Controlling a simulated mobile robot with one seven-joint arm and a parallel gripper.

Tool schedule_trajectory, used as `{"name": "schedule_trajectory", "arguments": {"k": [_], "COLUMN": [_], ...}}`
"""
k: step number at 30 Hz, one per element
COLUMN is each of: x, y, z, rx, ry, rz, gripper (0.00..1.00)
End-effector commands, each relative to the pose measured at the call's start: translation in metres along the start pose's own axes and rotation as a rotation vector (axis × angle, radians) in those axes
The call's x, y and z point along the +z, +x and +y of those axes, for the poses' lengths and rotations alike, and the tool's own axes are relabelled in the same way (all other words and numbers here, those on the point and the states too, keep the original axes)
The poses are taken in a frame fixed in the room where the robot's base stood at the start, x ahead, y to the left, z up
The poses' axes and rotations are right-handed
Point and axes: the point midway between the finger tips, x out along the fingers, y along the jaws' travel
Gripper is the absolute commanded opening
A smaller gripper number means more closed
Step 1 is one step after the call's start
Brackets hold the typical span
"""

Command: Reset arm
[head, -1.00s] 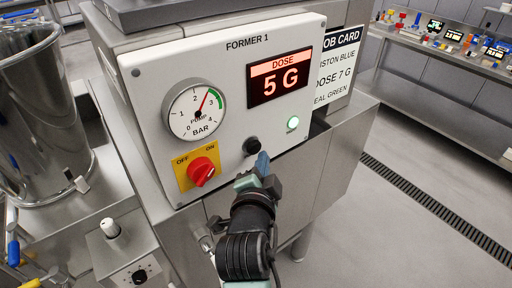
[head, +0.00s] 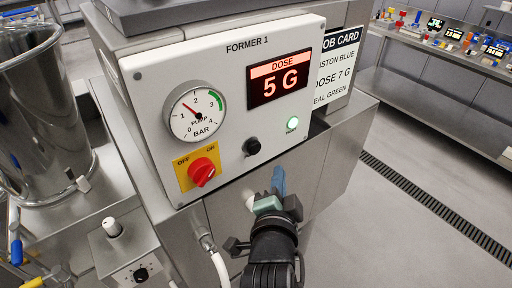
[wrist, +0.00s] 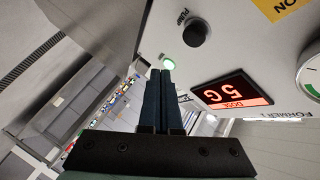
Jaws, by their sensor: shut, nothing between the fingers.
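My gripper (head: 278,180) is in front of the steel cabinet, below the lower edge of the FORMER 1 panel (head: 225,125). Its dark blue fingers are together and empty; they also show in the wrist view (wrist: 161,74). The black push button (head: 252,146) is above and left of the fingertips, apart from them. It also shows in the wrist view (wrist: 195,31). The red display (head: 278,80) reads DOSE 5 G. The green light (head: 292,123) is lit. The gauge (head: 194,112) needle points near 1.
The red rotary switch (head: 201,172) sits on a yellow OFF/ON plate. The job card (head: 335,68) at the panel's right says DOSE 7 G. A steel hopper (head: 45,115) and a small control box (head: 122,245) stand left. Open floor (head: 420,165) lies to the right.

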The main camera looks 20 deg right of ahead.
Motion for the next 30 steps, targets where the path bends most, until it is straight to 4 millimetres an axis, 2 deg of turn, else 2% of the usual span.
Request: {"name": "schedule_trajectory", "arguments": {"k": [11,14,17,20,21,24,27,30], "x": [0.0,-0.002,-0.009,-0.021,-0.028,-0.045,-0.063,-0.081], "y": [0.0,-0.001,-0.006,-0.022,-0.033,-0.068,-0.114,-0.162], "z": [0.0,-0.013,-0.055,-0.119,-0.148,-0.215,-0.273,-0.316], "rx": [0.0,-0.029,-0.122,-0.268,-0.334,-0.495,-0.642,-0.757], "ry": [0.0,-0.018,-0.084,-0.197,-0.248,-0.383,-0.51,-0.62], "rz": [0.0,0.004,0.02,0.063,0.091,0.185,0.31,0.448], "gripper": [0.0,0.0,0.0,0.0,0.0,0.0,0.0,0.0]}}
